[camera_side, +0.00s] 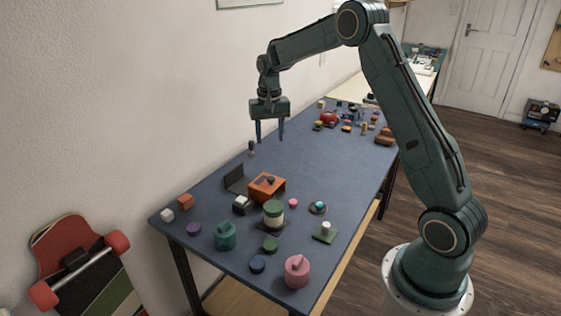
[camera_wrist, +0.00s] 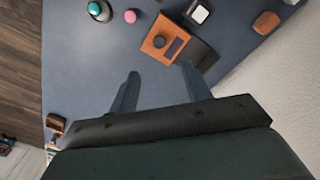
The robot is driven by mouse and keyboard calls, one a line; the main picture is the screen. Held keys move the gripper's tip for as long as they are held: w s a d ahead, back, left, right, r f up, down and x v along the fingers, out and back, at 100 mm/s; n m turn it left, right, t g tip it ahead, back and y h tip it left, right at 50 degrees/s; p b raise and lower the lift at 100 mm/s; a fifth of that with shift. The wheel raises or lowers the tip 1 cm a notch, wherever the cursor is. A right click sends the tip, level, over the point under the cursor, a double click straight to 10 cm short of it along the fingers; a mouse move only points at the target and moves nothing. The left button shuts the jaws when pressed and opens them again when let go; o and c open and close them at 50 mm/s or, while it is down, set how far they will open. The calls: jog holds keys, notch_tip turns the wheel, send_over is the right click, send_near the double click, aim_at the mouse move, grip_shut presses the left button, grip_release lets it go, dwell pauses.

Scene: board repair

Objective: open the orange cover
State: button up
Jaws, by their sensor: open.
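The orange cover (camera_side: 267,186) is a boxy orange piece on the blue-grey table, with a small dark knob on top. In the wrist view the orange cover (camera_wrist: 151,53) shows from above, with the round dark knob (camera_wrist: 159,41) and a dark purple rectangle on it. A dark upright panel (camera_side: 235,179) stands just beside it; whether it is joined to the cover I cannot tell. My gripper (camera_side: 270,138) is open and empty, pointing down, well above the table and behind the cover in the side view. In the wrist view the cover lies just beyond my gripper's fingertips (camera_wrist: 160,71).
A green-and-white jar (camera_side: 274,213), a small white-topped block (camera_side: 240,204) and a pink button (camera_side: 293,202) stand near the cover. A teal jar (camera_side: 225,236) and pink knob (camera_side: 297,271) are nearer the front. Small parts crowd the far end; mid-table is mostly clear.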

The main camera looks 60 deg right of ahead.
aim_at(271, 177)
jog(key=shift+w+d+f, duration=0.15)
jog(key=shift+d+f, duration=0.15)
jog(key=shift+f, duration=0.25)
jog(key=shift+f, duration=0.1)
notch_tip(271, 177, down, 14)
jog(key=shift+r, duration=0.2)
dwell(0.4)
grip_shut()
